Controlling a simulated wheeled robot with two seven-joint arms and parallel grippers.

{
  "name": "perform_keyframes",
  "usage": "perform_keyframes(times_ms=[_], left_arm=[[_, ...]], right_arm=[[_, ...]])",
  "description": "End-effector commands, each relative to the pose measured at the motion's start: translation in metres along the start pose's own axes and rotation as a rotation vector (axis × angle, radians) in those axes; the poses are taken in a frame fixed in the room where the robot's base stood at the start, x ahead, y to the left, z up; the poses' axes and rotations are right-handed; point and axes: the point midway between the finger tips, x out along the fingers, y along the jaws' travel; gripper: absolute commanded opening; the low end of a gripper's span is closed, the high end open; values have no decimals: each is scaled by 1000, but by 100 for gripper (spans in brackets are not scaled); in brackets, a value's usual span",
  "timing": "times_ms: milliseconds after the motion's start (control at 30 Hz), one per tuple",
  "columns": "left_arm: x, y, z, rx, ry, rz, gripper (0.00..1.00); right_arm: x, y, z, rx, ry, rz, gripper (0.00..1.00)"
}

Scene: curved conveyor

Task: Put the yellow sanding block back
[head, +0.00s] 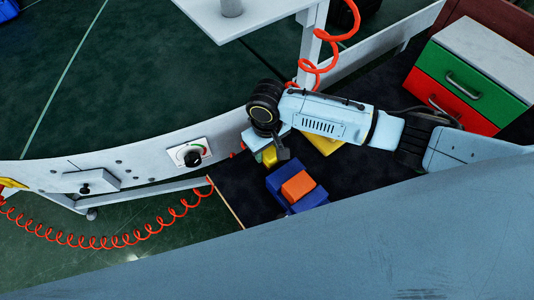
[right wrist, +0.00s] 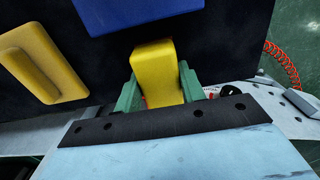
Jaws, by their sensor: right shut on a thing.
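My right gripper (head: 277,154) reaches in from the right in the head view, over the dark work surface. It is shut on the yellow sanding block (head: 269,157). In the right wrist view the yellow block (right wrist: 154,72) sits between the two green fingers. A blue block-like holder (head: 281,187) lies just below the gripper in the head view, with an orange block (head: 298,187) on it. A flat yellow piece (head: 325,144) lies partly hidden behind my right arm; a yellow piece with a raised rim also shows at left in the wrist view (right wrist: 42,62). My left gripper is not in view.
A drawer cabinet with a green drawer (head: 468,88) and a red drawer stands at the right. The curved conveyor side with a knob panel (head: 190,153) runs along the left. Coiled orange cables hang nearby. The dark surface (head: 365,170) below my arm is bare.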

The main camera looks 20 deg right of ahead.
Motion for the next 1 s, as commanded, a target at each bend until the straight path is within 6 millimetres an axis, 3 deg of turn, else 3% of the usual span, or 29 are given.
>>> perform_keyframes(times_ms=[133, 500, 533, 700, 1000], left_arm=[[7, 0, 2, 0, -2, 0, 36], [6, 0, 2, 0, -2, 0, 36], [6, 0, 2, 0, -2, 0, 36], [6, 0, 2, 0, -2, 0, 36], [6, 0, 2, 0, -1, 0, 36]], right_arm=[[23, 0, 0, 0, -2, 1, 18], [26, 0, 0, 1, -1, 0, 18], [27, 0, 0, 1, -1, 0, 41], [27, 0, 0, 1, -1, 0, 61], [25, 0, 0, 0, 0, 0, 61]])
